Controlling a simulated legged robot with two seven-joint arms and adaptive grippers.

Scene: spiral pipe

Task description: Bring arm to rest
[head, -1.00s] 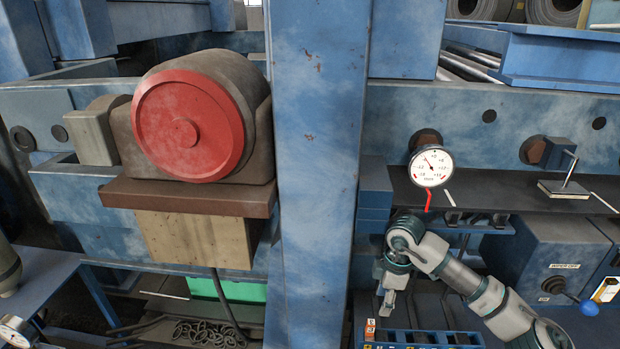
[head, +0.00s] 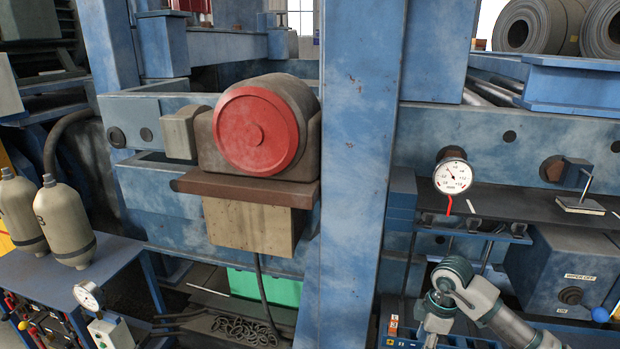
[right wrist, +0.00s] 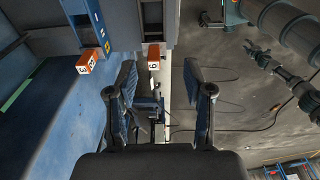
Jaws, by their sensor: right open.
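My right arm (head: 500,318) comes in at the lower right of the head view. It bends at a joint in front of the rack below the dark shelf, and its lower end runs toward the bottom edge. In the right wrist view my right gripper (right wrist: 160,68) is open, its two dark fingers wide apart with nothing held between them. My left gripper does not show in the head view.
A blue upright post (head: 358,170) stands left of my arm. A dial gauge (head: 452,176) and dark shelf (head: 515,201) are above it; a blue box (head: 560,268) is to the right. Orange numbered blocks (right wrist: 153,57) lie ahead of the right gripper. Grey bottles (head: 64,224) stand far left.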

